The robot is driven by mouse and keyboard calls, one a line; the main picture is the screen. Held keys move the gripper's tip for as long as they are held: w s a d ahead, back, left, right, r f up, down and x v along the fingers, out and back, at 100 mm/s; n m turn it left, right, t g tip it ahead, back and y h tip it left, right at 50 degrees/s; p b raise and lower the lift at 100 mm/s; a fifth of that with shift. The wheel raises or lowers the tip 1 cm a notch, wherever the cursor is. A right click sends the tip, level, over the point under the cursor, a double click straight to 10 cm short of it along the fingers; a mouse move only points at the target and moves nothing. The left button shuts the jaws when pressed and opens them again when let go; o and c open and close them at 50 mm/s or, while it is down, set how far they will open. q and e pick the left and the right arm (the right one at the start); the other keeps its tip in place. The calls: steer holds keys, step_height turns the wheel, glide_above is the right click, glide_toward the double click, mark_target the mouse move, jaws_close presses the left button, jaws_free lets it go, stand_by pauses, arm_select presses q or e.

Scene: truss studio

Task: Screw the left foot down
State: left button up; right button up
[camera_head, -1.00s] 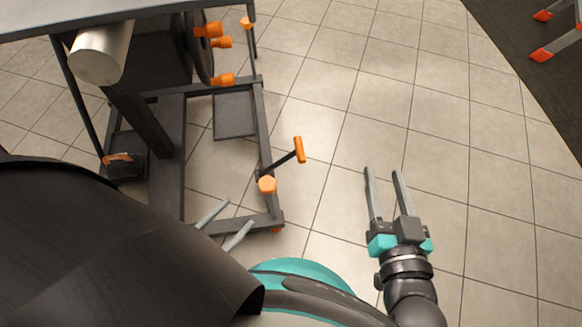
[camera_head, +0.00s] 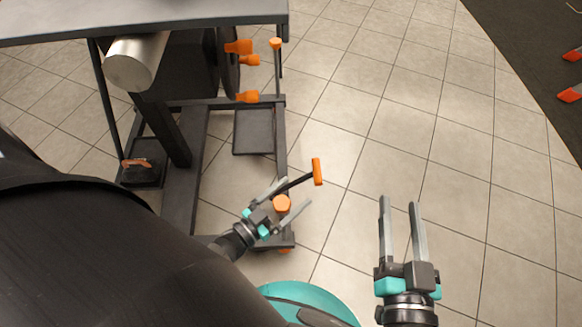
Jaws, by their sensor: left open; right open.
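A dark wheeled frame stands at the left under a grey tabletop. Near its lower right corner is an orange round knob (camera_head: 282,204), and an orange T-handle (camera_head: 317,171) on a dark rod sticks out beside it. I cannot tell which of these belongs to the left foot. My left gripper (camera_head: 292,192) is open, with its fingers on either side of the orange knob in the picture; contact cannot be made out. My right gripper (camera_head: 400,200) is open and empty above the tiled floor, right of the frame.
The grey tabletop (camera_head: 190,20) overhangs the frame (camera_head: 185,190). Several orange knobs, one of them here (camera_head: 238,47), sit on its upper right side. A metal cylinder (camera_head: 135,62) hangs under the top.

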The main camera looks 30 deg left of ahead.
arm_select(q)
steer(key=shift+w, duration=0.15)
steer(key=shift+c, duration=0.2)
steer(key=c, duration=1.3)
steer(key=m+g+h, duration=0.1)
steer(key=h, duration=0.1)
steer(key=d+m+g+h, duration=0.1)
steer(key=m+h, duration=0.1)
steer(key=m+g+h, duration=0.1)
steer(key=h, duration=0.1)
steer(key=shift+s+d, duration=0.3)
steer(key=shift+d, duration=0.1)
steer(key=shift+s+m+g, duration=0.1)
steer(key=shift+m+g, duration=0.3)
